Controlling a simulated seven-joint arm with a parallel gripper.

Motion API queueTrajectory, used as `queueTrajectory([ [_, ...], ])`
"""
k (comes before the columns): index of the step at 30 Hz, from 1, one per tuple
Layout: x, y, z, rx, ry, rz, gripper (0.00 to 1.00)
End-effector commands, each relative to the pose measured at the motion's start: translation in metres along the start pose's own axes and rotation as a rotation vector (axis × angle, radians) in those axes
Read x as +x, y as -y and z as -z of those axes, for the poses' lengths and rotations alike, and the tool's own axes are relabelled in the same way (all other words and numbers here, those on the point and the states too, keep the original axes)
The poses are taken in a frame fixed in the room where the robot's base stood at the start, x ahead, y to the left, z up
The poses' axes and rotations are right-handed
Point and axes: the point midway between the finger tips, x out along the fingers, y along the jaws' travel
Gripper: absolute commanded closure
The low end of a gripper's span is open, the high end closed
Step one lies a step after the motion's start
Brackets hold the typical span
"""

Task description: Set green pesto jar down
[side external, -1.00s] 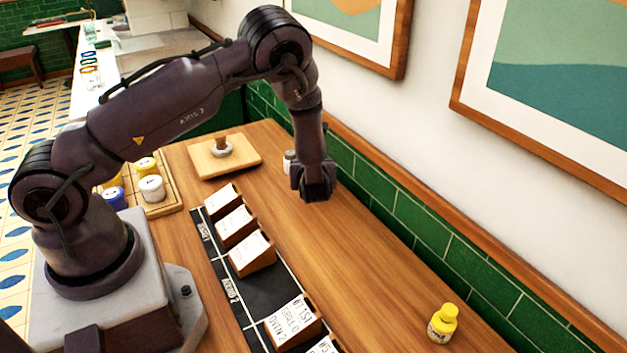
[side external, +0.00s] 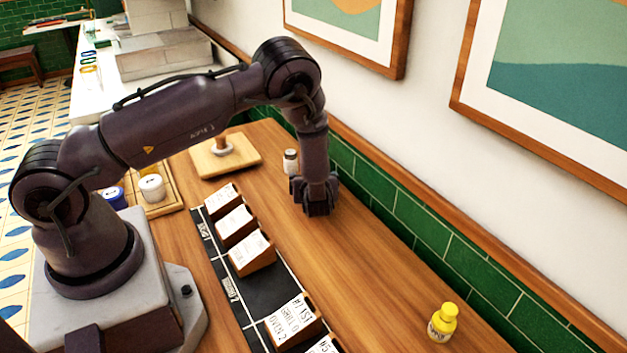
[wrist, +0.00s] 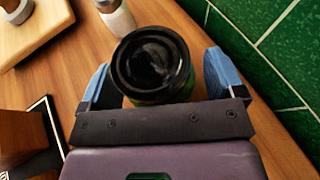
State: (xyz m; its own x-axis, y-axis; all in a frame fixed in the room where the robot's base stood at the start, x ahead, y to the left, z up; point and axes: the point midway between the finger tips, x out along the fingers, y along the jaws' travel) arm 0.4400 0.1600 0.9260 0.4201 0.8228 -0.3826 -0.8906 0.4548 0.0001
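The green pesto jar (wrist: 152,66) shows in the wrist view from above, with a round black lid and a sliver of green below it. It stands between the two blue fingers of my gripper (wrist: 158,70). The fingers are spread, with gaps showing beside the jar, so the gripper looks open around it. In the side view my gripper (side external: 318,208) is low over the wooden table near the green tiled wall, and the jar is hidden there.
A white-labelled shaker (side external: 291,161) stands just behind my gripper. A wooden board (side external: 243,163) lies at the back. Wooden card blocks (side external: 250,255) line a black mat to the left. A yellow-capped bottle (side external: 442,323) stands at the front right. The table between is clear.

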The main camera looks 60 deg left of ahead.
Motion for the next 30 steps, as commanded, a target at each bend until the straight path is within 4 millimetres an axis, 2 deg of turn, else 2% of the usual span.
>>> queueTrajectory([
  [6, -0.002, 0.0, -0.004, 0.0, 0.0, 0.0, 0.12],
  [8, -0.009, 0.001, -0.003, 0.001, -0.001, 0.002, 0.12],
  [21, -0.097, 0.001, -0.003, 0.001, 0.0, 0.004, 0.12],
  [27, -0.118, 0.0, -0.004, -0.001, 0.0, 0.0, 0.12],
  [30, -0.124, -0.002, -0.013, -0.046, -0.006, -0.022, 0.12],
])
